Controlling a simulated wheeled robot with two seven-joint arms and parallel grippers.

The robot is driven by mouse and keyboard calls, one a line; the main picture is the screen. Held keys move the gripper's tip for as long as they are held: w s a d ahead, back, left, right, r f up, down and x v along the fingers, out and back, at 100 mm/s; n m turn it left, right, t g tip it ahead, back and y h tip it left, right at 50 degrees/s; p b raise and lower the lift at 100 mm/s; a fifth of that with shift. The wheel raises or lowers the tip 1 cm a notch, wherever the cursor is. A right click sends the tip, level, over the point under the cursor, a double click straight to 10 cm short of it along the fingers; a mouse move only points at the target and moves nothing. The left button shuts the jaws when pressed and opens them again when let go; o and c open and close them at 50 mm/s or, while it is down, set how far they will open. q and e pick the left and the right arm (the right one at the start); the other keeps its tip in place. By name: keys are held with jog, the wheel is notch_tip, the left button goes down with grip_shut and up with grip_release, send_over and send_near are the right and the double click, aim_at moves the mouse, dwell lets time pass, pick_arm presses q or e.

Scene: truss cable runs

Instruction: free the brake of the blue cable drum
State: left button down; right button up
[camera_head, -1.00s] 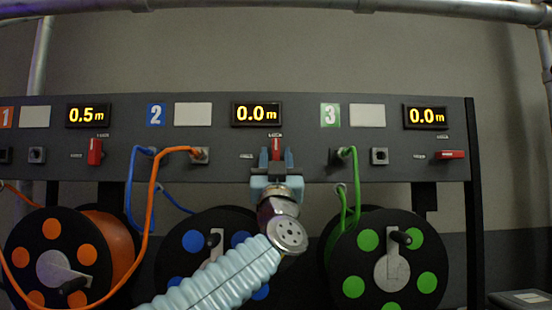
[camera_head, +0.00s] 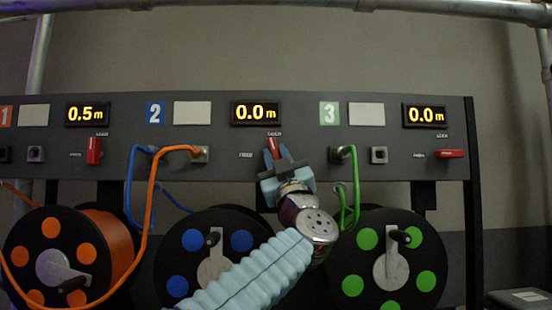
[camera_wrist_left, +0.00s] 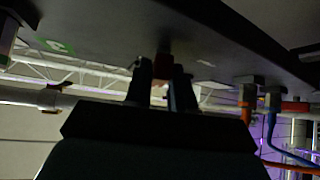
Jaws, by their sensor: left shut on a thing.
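The blue cable drum (camera_head: 177,285), black with blue dots, hangs under section 2 of the grey panel, partly hidden by my left arm. Its red brake lever (camera_head: 271,143) is below the 0.0 m display, near a label above it and a FREE label to its left. The lever's upper end leans slightly left of upright. My left gripper (camera_head: 274,156) is shut on the lever from below, tilted with it, and hides its lower part. In the left wrist view, a reddish piece of the lever (camera_wrist_left: 163,66) shows between the fingers. My right gripper is not in view.
The orange drum (camera_head: 110,245) is left and the green drum (camera_head: 415,300) right. The orange cable (camera_head: 150,205) loops left of my gripper. The green cable (camera_head: 352,185) hangs close on its right. Another red lever (camera_head: 452,154) lies horizontal at right.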

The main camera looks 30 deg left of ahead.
pick_arm(q)
jog(key=shift+d+n+g+y, duration=0.1)
jog(key=shift+n+g+y, duration=0.4)
jog(key=shift+n+g, duration=0.9)
jog(key=shift+n+g+y, duration=0.5)
jog(key=shift+n+g, duration=0.7)
jog(key=shift+n, duration=0.7)
jog(key=c, duration=1)
grip_release()
jog(key=shift+c, duration=0.2)
jog(key=b+v, duration=0.6)
jog(key=v, duration=0.7)
jog(key=shift+d, duration=0.4)
jog(key=shift+o, duration=0.3)
jog(key=shift+s+f, duration=0.1)
